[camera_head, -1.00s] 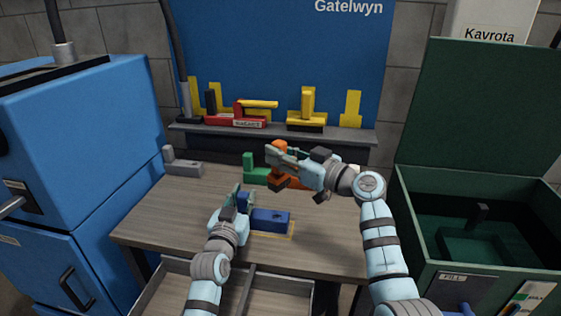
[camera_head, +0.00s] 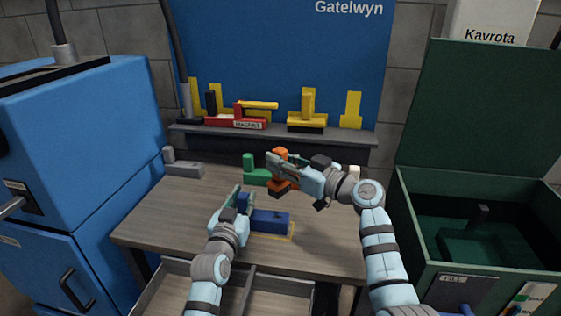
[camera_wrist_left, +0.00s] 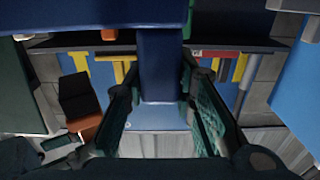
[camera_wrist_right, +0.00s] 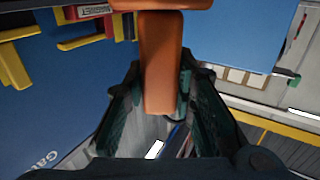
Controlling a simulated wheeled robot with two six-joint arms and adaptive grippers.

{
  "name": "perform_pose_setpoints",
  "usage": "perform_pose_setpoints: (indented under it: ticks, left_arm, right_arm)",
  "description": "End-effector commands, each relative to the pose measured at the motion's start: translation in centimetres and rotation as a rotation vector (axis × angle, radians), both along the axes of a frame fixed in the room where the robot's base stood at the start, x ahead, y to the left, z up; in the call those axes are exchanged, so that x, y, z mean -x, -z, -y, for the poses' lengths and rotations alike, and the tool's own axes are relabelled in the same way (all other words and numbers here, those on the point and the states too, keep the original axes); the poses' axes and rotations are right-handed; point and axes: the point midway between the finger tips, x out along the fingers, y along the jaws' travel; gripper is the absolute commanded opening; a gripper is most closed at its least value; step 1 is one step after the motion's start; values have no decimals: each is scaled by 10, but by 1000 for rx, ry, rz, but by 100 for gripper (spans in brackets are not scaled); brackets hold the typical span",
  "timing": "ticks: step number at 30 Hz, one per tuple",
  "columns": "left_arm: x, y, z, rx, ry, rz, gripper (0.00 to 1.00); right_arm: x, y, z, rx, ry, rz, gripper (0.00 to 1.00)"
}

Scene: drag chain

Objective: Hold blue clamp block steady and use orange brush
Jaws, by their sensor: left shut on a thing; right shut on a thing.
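The blue clamp block (camera_head: 270,221) lies on the wooden table at its middle, with an upright post at its left end. My left gripper (camera_head: 242,199) is shut on that post, which fills the gap between its fingers in the left wrist view (camera_wrist_left: 160,75). The orange brush (camera_head: 279,186) is above the table, behind and above the block. My right gripper (camera_head: 275,160) is shut on its handle, also seen between the fingers in the right wrist view (camera_wrist_right: 160,70). The brush's dark end shows in the left wrist view (camera_wrist_left: 78,98), apart from the block.
A green piece (camera_head: 253,172) stands behind the brush and a grey piece (camera_head: 183,166) at the table's back left. A shelf (camera_head: 270,133) holds red and yellow pieces. An open drawer (camera_head: 180,292) is in front. A green bin (camera_head: 480,190) stands right, a blue machine (camera_head: 85,130) left.

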Motion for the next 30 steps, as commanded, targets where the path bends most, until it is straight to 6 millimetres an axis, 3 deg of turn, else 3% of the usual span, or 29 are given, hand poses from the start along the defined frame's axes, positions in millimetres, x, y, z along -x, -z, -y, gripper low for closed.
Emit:
perform_pose_setpoints:
  ticks: [18, 30]
  left_arm:
    - [0, 0, 0, 0, 0, -1, 0]
    - [0, 0, 0, 0, 0, -1, 0]
  right_arm:
    - [0, 59, 0, 0, 0, -3, 0]
    - [37, 57, -6, 0, -2, 1, 0]
